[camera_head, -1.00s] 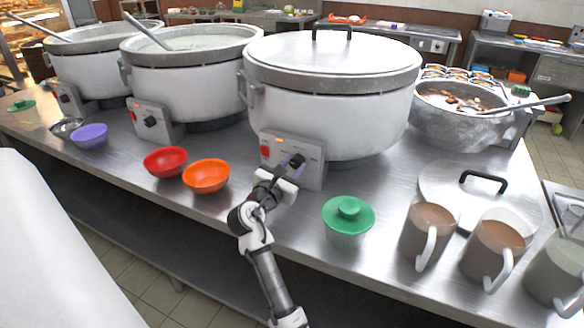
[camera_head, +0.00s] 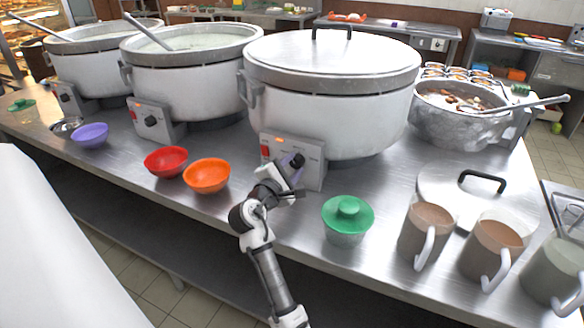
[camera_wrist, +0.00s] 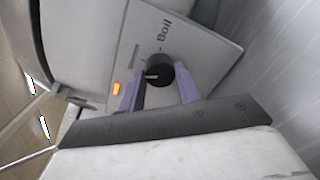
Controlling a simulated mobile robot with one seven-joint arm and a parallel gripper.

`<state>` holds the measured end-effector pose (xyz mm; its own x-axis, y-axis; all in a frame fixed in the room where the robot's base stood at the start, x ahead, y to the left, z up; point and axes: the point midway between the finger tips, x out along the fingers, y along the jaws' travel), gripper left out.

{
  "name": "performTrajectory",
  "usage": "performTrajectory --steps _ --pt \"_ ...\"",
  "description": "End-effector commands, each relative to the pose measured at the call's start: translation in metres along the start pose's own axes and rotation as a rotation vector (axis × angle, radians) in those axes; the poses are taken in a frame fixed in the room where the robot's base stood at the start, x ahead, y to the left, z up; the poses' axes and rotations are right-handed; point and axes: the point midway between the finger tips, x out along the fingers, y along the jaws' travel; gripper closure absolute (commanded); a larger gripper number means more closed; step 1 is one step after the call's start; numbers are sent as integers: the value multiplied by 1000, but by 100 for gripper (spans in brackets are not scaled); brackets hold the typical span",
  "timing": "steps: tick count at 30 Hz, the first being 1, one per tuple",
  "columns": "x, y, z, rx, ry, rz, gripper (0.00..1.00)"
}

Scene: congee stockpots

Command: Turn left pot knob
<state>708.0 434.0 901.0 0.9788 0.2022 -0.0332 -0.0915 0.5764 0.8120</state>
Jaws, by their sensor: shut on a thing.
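Three large white pots with control boxes stand in a row. The lidded right pot (camera_head: 330,105) has a grey control box (camera_head: 312,170) with a red switch and a lit orange lamp. My gripper (camera_head: 291,171) is at this box, its purple fingers shut on the black knob (camera_head: 298,159). In the wrist view the fingers (camera_wrist: 160,84) are on both sides of the knob (camera_wrist: 159,70), below the word "Boil". The middle pot (camera_head: 190,85) has a black knob (camera_head: 150,121), and the left pot (camera_head: 95,72) has one (camera_head: 64,98); my gripper is away from both.
An orange bowl (camera_head: 206,176), a red bowl (camera_head: 166,161) and a purple bowl (camera_head: 90,135) stand left of my arm. A green-lidded container (camera_head: 347,215) stands close on the right, with mugs (camera_head: 425,233) beyond it.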

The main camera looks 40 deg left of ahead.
Motion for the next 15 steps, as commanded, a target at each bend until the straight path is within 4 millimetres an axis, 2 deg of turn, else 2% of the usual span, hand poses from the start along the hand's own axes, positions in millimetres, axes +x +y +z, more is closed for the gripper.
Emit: performTrajectory --steps 15 --pt "0 -2 0 492 21 -3 90"
